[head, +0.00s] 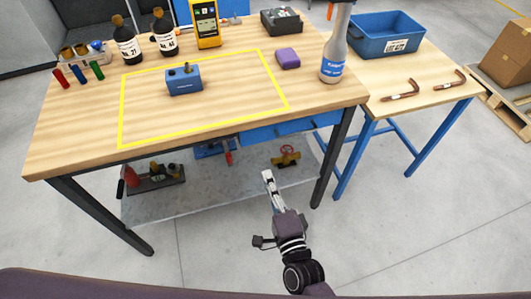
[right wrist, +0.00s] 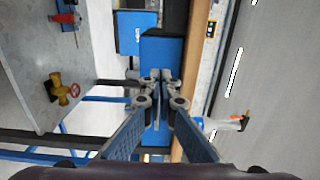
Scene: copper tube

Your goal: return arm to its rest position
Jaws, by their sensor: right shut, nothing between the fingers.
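My right gripper (head: 268,178) is in front of the workbench, below the level of its top, with its fingers pointing up and away. It is shut and empty, touching nothing that I can see. In the right wrist view its fingertips (right wrist: 160,76) meet in front of the blue drawers (right wrist: 160,55). My left gripper is not in view. Two bent copper tubes (head: 400,96) (head: 450,80) lie on the side table at the right. A blue block (head: 184,81) with a short upright piece on top stands inside the yellow outline on the workbench.
The workbench (head: 75,125) has a lower shelf (head: 200,197) with a brass valve (head: 285,157). A spray bottle (head: 333,60) stands at its right edge, a purple item (head: 288,58) nearby. A blue bin (head: 387,37) sits on the side table. The floor before the bench is clear.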

